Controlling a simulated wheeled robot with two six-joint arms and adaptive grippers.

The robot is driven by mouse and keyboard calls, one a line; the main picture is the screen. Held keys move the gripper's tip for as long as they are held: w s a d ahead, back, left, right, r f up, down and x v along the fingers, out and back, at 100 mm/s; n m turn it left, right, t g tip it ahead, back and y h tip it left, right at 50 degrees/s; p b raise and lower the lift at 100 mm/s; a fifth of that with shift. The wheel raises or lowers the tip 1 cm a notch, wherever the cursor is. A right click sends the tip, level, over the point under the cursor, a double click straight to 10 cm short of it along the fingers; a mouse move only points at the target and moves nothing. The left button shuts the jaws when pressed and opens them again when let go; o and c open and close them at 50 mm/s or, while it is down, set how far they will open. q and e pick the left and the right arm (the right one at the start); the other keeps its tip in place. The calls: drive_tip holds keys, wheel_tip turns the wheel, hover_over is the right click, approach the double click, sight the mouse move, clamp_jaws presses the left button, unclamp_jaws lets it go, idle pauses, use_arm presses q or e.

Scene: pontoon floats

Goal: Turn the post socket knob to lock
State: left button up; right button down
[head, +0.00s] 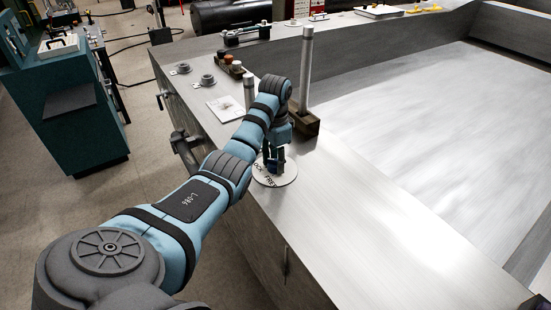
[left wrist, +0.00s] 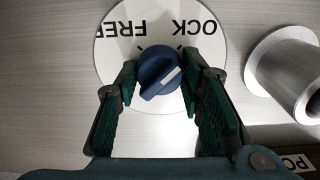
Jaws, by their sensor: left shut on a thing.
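The blue knob (left wrist: 158,72) sits on a round white label plate (left wrist: 112,88) in the left wrist view. The plate bears FREE at upper left and OCK at upper right, the L of LOCK not showing. A white mark on the knob slants toward the right finger. My left gripper (left wrist: 160,84) has its two green-padded fingers closed on the knob's sides. In the head view my left gripper (head: 273,160) reaches down onto the label plate (head: 285,180) on the metal deck, and the knob is mostly hidden by it. My right gripper is not in view.
A tall metal post (head: 306,65) stands in a brown block (head: 310,124) just beyond my wrist. A flanged metal cylinder (left wrist: 290,80) is right of the knob. A white card (head: 226,107) and two grey fittings (head: 207,80) lie farther back. The near deck is clear.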

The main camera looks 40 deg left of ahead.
use_arm(q)
drive_tip(key=o, duration=1.2)
drive_tip(key=shift+a, duration=0.1)
